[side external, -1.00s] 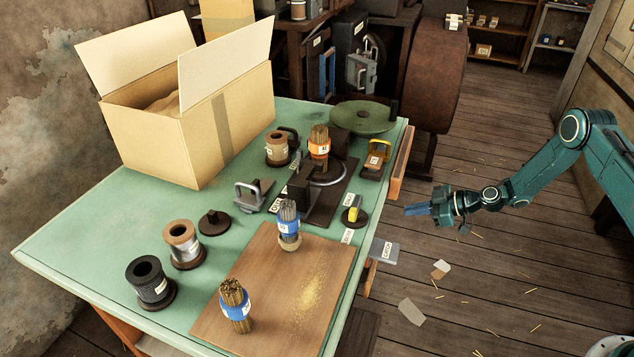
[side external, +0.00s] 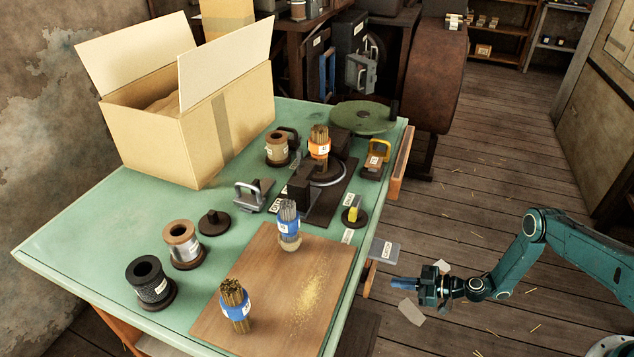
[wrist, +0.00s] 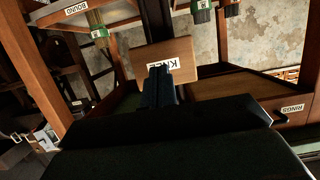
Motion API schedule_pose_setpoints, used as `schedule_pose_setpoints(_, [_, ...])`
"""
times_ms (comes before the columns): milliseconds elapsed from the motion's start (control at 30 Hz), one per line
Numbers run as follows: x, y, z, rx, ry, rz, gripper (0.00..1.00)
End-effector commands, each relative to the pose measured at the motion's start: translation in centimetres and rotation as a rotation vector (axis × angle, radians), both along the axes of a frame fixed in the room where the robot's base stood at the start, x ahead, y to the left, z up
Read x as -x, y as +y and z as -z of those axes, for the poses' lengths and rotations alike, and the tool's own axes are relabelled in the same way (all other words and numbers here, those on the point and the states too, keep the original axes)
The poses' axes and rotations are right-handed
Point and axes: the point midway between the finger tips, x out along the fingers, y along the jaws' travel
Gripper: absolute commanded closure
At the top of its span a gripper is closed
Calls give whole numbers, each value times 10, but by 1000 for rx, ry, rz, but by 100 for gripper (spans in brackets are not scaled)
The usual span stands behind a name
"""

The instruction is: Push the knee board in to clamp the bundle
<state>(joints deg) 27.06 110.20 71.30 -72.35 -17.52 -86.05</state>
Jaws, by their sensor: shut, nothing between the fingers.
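The knee board is a small wooden panel (wrist: 178,52) labelled KNEE, below the table edge in the wrist view. In the side view, part of a wooden panel (side external: 369,278) shows at the table's right edge, probably the same board. My gripper (side external: 396,284) is shut and empty just right of it, pointing left. In the wrist view my fingers (wrist: 160,82) overlap the board's label; I cannot tell whether they touch. A blue-banded bundle (side external: 289,226) stands upright by the wooden mat, and an orange-banded bundle (side external: 319,148) stands at the dark press (side external: 300,187).
A grey plate (side external: 385,251) sticks out from the table edge near my gripper. Another blue-banded bundle (side external: 235,305) stands on the wooden mat (side external: 262,270). A drawer labelled RINGS (wrist: 245,108) lies right of the board. The floor around my arm is clear except for scraps.

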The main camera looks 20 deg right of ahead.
Motion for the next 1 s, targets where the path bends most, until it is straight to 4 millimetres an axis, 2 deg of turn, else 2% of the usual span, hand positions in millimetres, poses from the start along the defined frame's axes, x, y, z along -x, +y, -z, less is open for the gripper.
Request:
schedule_pose_setpoints(367, [-4,6,2,0,-3,-2,100])
schedule_pose_setpoints(800, [-34,37,2,0,-2,-3,100])
schedule_pose_setpoints(1000, [-40,42,1,-1,-1,0,100])
